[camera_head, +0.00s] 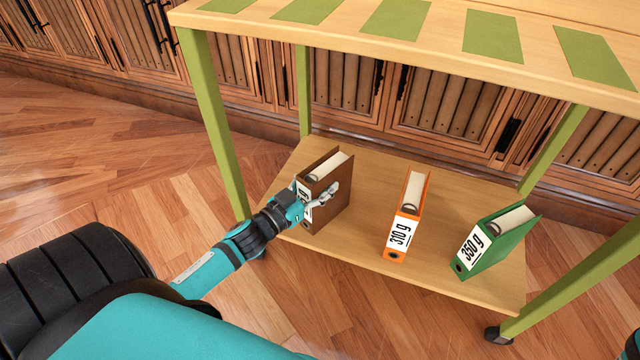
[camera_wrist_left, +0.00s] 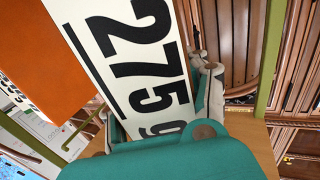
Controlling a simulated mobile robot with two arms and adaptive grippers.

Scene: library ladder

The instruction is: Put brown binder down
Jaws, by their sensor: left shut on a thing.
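The brown binder (camera_head: 333,200) stands upright at the left end of the cart's lower shelf (camera_head: 365,235). My left gripper (camera_head: 318,195) is shut on it, with fingers on both sides of its spine. In the left wrist view the binder's white label (camera_wrist_left: 135,60) reads 275 g and fills the middle, between the fingers of the gripper (camera_wrist_left: 160,115). The head view does not show clearly whether the binder's bottom touches the shelf. My right gripper is not in view.
An orange binder (camera_head: 408,215) marked 310 g and a green binder (camera_head: 497,240) marked 350 g stand to the right on the same shelf. Green legs (camera_head: 215,130) and the top board (camera_head: 400,45) with green patches frame the shelf. Wooden cabinets (camera_head: 440,100) stand behind.

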